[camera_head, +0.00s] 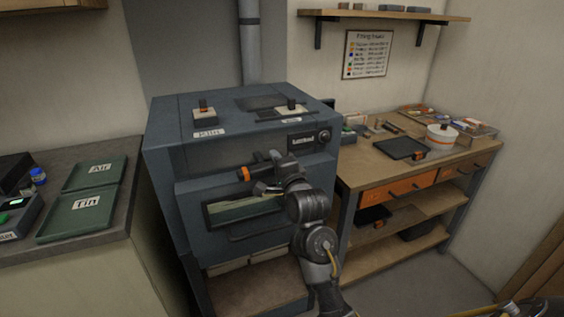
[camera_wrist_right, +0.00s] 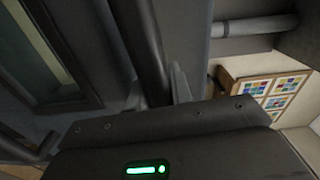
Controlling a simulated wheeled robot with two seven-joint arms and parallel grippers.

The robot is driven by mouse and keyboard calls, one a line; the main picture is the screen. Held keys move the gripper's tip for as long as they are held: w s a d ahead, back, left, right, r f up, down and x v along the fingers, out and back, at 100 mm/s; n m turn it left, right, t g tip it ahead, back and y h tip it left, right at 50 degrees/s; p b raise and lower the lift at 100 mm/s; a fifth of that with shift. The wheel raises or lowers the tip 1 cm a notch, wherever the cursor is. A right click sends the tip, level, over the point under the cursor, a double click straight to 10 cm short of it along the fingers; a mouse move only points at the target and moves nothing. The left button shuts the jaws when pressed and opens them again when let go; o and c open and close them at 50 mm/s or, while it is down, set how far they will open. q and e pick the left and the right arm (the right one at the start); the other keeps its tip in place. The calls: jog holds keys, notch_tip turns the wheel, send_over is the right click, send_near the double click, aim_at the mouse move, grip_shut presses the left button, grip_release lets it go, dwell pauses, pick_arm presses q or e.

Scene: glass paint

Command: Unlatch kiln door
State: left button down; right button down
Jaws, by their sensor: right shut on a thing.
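The grey-blue kiln (camera_head: 160,165) stands in the middle of the head view. Its front door has a dark window (camera_head: 240,207), and the door looks closed. A dark latch handle (camera_head: 262,165) with an orange end sticks out above the window. My right gripper (camera_head: 268,184) is at this handle, shut on it. In the right wrist view the dark handle bar (camera_wrist_right: 142,45) runs down between the fingers (camera_wrist_right: 157,88). The gripper hides part of the handle and its mount. My left gripper is not in view.
Green trays (camera_head: 78,228) marked Air and Tin lie on the left counter (camera_head: 115,240). Tools with orange parts rest on the kiln top (camera_head: 240,98). A wooden workbench (camera_head: 365,172) with a pot (camera_head: 441,136) stands close on the right. Floor shows at the lower right.

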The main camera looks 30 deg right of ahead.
jog(key=shift+f+m, duration=0.2)
jog(key=shift+m, duration=0.1)
dwell(0.4)
jog(key=c, duration=1.2)
grip_release()
jog(key=shift+c, duration=0.2)
jog(key=shift+s, duration=0.1)
jog(key=s+a+b, duration=0.1)
jog(key=s+b, duration=0.1)
jog(key=s, duration=0.8)
jog(key=shift+s, duration=0.35)
